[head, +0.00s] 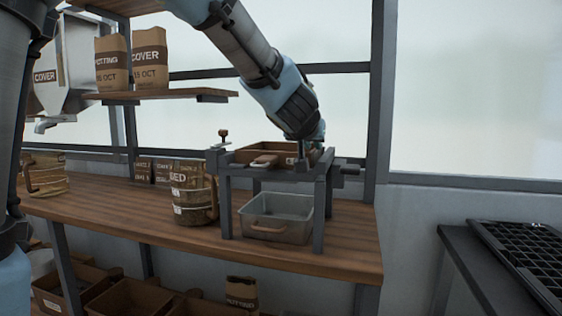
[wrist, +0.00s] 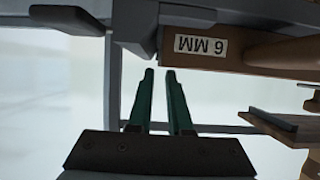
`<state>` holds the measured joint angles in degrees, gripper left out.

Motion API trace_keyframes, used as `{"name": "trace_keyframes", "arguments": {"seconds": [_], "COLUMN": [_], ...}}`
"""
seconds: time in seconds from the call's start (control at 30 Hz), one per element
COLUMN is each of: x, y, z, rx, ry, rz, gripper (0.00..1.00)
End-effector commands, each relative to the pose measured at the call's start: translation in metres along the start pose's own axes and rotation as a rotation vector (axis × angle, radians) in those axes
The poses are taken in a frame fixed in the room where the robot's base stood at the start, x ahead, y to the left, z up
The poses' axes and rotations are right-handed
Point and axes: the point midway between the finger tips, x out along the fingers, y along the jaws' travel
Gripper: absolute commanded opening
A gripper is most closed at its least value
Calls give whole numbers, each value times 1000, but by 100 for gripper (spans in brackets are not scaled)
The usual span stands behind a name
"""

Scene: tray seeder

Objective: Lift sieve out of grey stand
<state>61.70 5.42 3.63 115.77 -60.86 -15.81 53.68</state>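The sieve (head: 262,148) is a shallow brown wooden frame seated in the top of the grey stand (head: 226,200) on the wooden bench. A light handle sticks out at its front. In the wrist view the sieve (wrist: 178,60) carries a "6 MM" label that reads upside down. Grey bars of the stand (wrist: 250,10) run along it. My gripper (wrist: 159,74) is open, with a clear gap and nothing between its two green fingers. Its tips are close to the sieve's labelled side; I cannot tell whether they touch. In the head view my arm hides the sieve's right part and most of the gripper.
A clear bin (head: 250,219) sits under the stand. A brown measuring jug (head: 192,207) stands left of it. Bags (head: 150,68) rest on a shelf (head: 160,95) at upper left. A black cell tray (head: 530,262) lies on a dark table at right. The bench's front right is clear.

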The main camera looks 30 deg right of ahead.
Motion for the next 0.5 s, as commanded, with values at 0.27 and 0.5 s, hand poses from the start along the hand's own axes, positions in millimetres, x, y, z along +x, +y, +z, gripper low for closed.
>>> {"name": "trace_keyframes", "arguments": {"seconds": [0.27,0.5], "x": [36,53], "y": [-2,-2], "z": [4,0], "rx": [0,0], "ry": [0,1], "rz": [-2,-1], "gripper": [18,18]}}
